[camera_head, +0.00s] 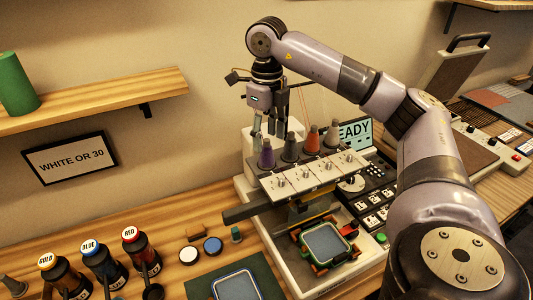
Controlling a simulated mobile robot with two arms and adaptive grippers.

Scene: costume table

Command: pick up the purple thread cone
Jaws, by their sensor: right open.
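The purple thread cone (266,157) stands upright at the left end of a row of cones on top of the embroidery machine. My right gripper (269,132) is open, with its fingers pointing down just above the purple cone. The gripper appears empty, and a gap to the cone seems to show, though depth is hard to judge. My left gripper is not in view.
A dark cone (290,148), an orange cone (312,141) and a grey cone (333,135) stand close by to the right. Bottles, including the blue-labelled one (98,262), stand at the lower left. A wooden shelf (100,100) juts from the wall.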

